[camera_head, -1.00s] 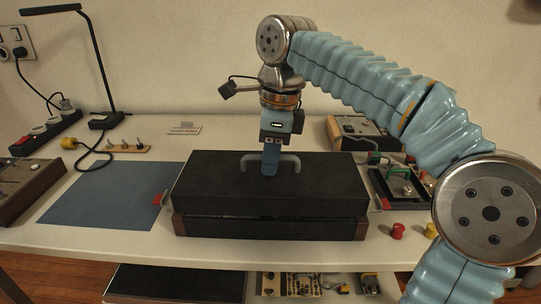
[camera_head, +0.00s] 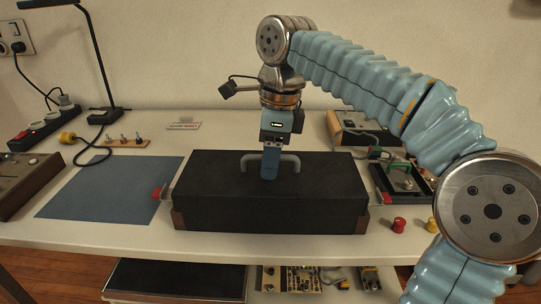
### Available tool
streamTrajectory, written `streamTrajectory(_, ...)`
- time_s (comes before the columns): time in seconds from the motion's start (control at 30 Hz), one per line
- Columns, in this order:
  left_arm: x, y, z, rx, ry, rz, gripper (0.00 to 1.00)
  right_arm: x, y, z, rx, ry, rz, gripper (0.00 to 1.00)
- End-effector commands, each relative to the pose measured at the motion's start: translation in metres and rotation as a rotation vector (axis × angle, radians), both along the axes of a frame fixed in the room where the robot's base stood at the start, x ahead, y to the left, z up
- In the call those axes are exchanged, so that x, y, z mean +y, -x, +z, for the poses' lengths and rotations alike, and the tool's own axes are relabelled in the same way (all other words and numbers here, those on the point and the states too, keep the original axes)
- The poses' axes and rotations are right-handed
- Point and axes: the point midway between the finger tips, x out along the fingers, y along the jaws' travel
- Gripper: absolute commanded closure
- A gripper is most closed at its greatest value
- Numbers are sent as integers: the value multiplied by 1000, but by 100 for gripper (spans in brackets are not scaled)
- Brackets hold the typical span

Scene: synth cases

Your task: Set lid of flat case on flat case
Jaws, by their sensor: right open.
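The lid (camera_head: 215,178) is a wide black slab with a grey bar handle (camera_head: 249,163) on top. It lies level on the flat case, and no gap shows along the front. Little of the case shows apart from its brown corner pieces (camera_head: 178,220) at the bottom. My right gripper (camera_head: 270,172) points straight down at the middle of the handle, with its jaws open around or just beside the bar. The fingers hide the middle of the handle. My left gripper is not in view.
A blue mat (camera_head: 110,190) lies left of the case, with a red-tipped piece (camera_head: 158,193) between. A power strip (camera_head: 38,130) and lamp (camera_head: 98,70) stand at the back left. Right are an open tray of parts (camera_head: 402,183) and a red knob (camera_head: 399,225). My right arm crosses above.

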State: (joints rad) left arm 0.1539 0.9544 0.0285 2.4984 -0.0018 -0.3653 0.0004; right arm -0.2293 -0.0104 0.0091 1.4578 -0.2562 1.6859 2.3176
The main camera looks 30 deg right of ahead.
Motion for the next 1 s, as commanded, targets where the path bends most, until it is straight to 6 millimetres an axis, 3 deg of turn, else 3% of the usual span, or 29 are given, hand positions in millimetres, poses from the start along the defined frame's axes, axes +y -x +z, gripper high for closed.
streamTrajectory(0.13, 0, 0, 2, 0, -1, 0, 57, 0, 0, 4, 0, 0, 0, 52)
streamTrajectory(0.27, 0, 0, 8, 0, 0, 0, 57, -2, 0, 23, -1, 0, 0, 52)
streamTrajectory(0.6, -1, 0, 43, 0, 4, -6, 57, -11, 6, 116, -3, -1, -1, 52)
streamTrajectory(1.0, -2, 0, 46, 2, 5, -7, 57, -14, 9, 136, -1, 0, 1, 52)
